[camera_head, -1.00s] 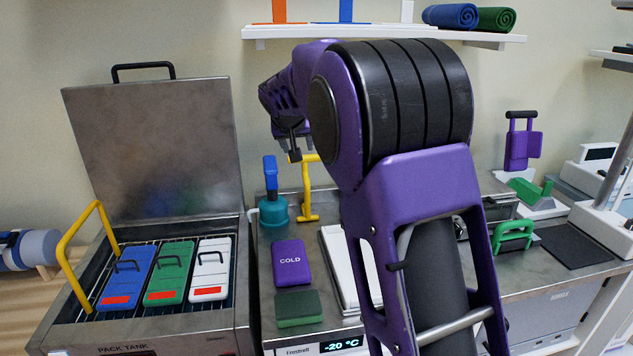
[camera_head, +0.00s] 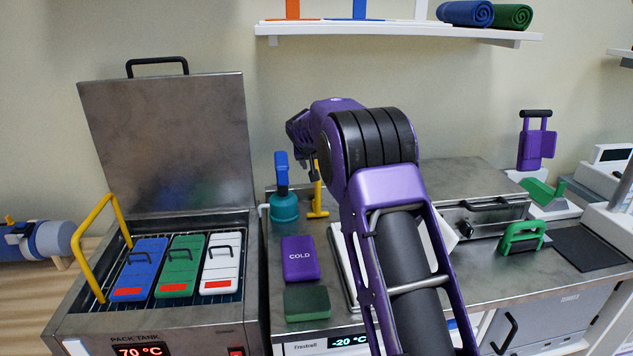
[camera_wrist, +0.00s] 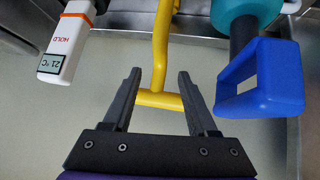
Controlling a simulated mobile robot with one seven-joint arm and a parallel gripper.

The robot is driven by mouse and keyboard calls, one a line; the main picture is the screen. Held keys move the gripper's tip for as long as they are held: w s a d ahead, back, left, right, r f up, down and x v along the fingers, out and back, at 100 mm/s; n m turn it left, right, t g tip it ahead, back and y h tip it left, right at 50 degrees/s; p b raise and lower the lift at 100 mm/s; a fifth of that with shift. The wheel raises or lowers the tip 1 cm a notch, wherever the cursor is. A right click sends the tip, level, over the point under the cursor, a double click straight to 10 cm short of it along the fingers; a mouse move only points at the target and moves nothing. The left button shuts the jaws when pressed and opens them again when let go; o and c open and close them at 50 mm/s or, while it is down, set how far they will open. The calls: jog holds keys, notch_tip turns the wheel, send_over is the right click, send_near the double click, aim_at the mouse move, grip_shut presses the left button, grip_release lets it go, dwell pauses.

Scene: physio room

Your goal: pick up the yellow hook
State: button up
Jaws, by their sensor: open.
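The yellow hook (camera_head: 317,196) stands upright on the steel counter, right of a teal pot with a blue handle. Its top is hidden behind my gripper (camera_head: 312,172) in the head view. In the wrist view the yellow hook (camera_wrist: 161,50) runs down from the top edge and ends in a short crossbar. My gripper (camera_wrist: 159,80) is open and empty there, its two fingers on either side of the hook in the picture. I cannot tell how far the fingers are from it in depth.
The teal pot (camera_head: 284,207) with its blue handle (camera_wrist: 265,78) is close beside the hook. A white and orange thermometer (camera_wrist: 68,42) is on its other side. A purple cold pack (camera_head: 299,258) and green block (camera_head: 307,303) lie in front. The open pack tank (camera_head: 165,217) stands left.

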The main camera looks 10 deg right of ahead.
jog(key=shift+x, duration=1.9)
jog(key=shift+s, duration=0.15)
grip_shut()
